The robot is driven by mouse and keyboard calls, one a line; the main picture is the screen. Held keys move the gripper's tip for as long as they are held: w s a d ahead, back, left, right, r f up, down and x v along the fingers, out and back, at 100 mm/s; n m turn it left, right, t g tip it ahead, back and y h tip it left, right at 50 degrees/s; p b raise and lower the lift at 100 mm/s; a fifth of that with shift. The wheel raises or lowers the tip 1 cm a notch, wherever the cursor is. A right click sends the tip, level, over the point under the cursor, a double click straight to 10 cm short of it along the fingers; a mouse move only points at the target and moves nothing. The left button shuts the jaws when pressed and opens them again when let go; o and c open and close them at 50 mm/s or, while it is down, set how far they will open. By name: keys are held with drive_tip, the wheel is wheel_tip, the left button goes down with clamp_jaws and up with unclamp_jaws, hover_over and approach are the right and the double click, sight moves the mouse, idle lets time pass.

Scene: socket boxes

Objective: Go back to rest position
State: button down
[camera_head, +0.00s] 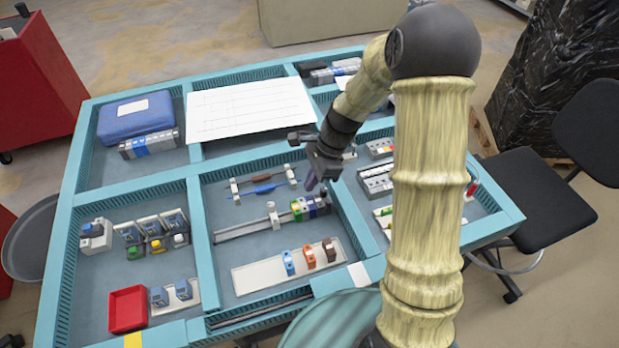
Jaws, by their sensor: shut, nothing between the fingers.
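My gripper (315,188) hangs from my arm above the middle compartment of the teal divided table (195,225). Its fingers are together with nothing seen between them, just above the coloured blocks on a rail (245,229). Whether the fingertips touch the blocks cannot be told from this view. My arm reaches up from the front right of the table, bends high over it, and hides part of the right compartments.
A white sheet (249,108) and a blue case (136,116) lie at the back. A white strip with several coloured blocks (283,274), a red tray (128,309) and grey devices (153,233) are in front. A black chair (540,190) stands at right, a red cabinet (40,80) at left.

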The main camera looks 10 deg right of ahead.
drive_tip(key=s+d+r+n+t+h, duration=0.1)
drive_tip(key=s+d+r+n+h, duration=0.1)
drive_tip(key=s+d+r+n, duration=0.2)
drive_tip(key=s+d+r+n+t+h, duration=0.2)
drive_tip(key=s+d+r+n, duration=0.2)
drive_tip(key=s+n, duration=0.5)
drive_tip(key=n, duration=0.2)
drive_tip(key=shift+s+n+t, duration=0.3)
idle(0.4)
